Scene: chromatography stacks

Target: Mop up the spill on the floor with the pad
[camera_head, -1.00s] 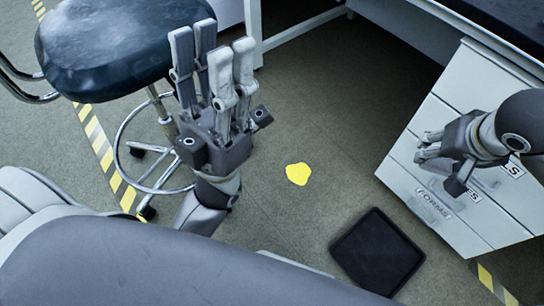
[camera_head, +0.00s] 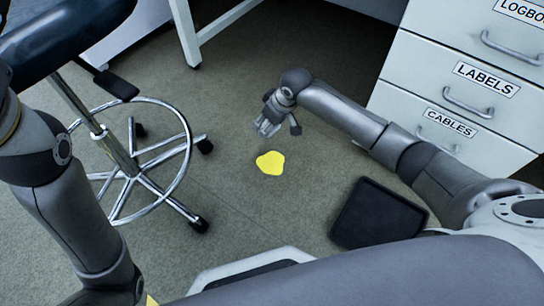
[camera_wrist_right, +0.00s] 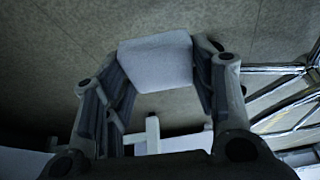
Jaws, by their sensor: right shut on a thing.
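The spill (camera_head: 270,163) is a flat yellow patch on the grey floor, in the middle of the head view. My right gripper (camera_head: 267,127) is over the floor, a little beyond the spill in the picture. In the right wrist view its fingers (camera_wrist_right: 160,80) are shut on the pad (camera_wrist_right: 157,62), a pale grey-white block between the fingertips. In the head view the pad cannot be clearly told from the fingers. The spill does not show in the wrist view. My left arm is at the left edge of the head view, with its gripper out of the picture.
A stool with a chrome foot ring (camera_head: 187,150) and a wheeled base stands left of the spill. A white drawer cabinet (camera_head: 400,75) is at the right. A dark square tray-like object (camera_head: 378,215) lies on the floor right of the spill. A white table leg (camera_head: 185,35) stands behind.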

